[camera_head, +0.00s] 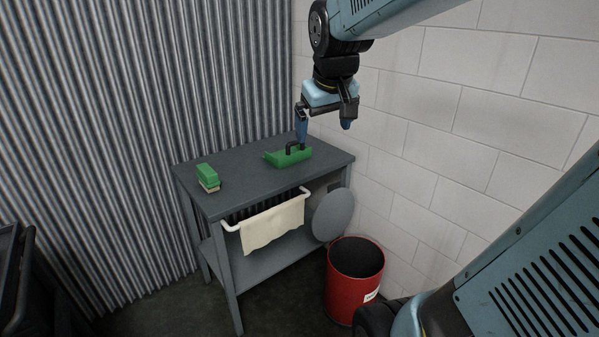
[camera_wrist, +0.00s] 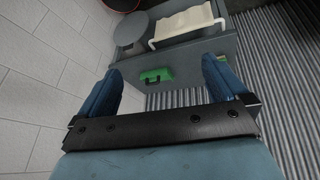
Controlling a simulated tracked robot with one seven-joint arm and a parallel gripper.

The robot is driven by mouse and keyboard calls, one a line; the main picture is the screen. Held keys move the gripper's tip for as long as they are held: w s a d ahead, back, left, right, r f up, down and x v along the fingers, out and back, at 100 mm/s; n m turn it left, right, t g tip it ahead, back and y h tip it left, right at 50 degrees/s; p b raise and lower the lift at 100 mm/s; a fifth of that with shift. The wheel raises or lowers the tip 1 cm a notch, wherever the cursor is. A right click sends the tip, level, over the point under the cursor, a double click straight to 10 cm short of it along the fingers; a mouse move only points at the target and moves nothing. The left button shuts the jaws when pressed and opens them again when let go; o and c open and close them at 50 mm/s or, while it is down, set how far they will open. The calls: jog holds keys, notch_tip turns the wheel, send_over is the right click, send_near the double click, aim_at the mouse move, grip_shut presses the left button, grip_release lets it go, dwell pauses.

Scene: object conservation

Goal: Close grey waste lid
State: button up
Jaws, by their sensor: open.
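The grey round lid (camera_head: 334,214) stands tilted up on edge at the back of the red waste bin (camera_head: 346,297), near the right end of the table. The bin's mouth is open and its inside looks dark. In the wrist view the lid (camera_wrist: 131,30) shows at the upper left, with a bit of the bin (camera_wrist: 121,3) at the top edge. My gripper (camera_head: 324,132) is open and empty. It hangs above the back right part of the table, higher than the lid and away from it. Its blue fingers also show in the wrist view (camera_wrist: 162,80).
A cream cloth (camera_head: 270,226) hangs on a white front rail. A block wall (camera_head: 440,150) stands close on the right.

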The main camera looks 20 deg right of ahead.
jog(key=w+d+f+n, duration=0.1)
jog(key=w+d+f, duration=0.3)
jog(key=w, duration=0.5)
jog(key=w+d+f+n+g, duration=0.1)
jog(key=w+d+f, duration=0.2)
jog(key=w, duration=0.6)
jog(key=w+d+f, duration=0.4)
jog(key=w, duration=0.5)
jog(key=w+d+f+y, duration=0.1)
jog(key=w+d+f, duration=0.45)
jog(key=f, duration=0.25)
jog(key=w+d+f+y, duration=0.1)
jog(key=w+d+f, duration=0.3)
jog(key=d+f, duration=0.3)
jog(key=w+d+f+y, duration=0.1)
jog(key=w+d+f, duration=0.4)
jog(key=f, duration=0.5)
jog(key=shift+n, duration=0.4)
jog(key=x, duration=1.3)
jog(key=shift+w+d, duration=0.15)
jog(key=shift+w, duration=0.05)
jog(key=shift+c, duration=0.2)
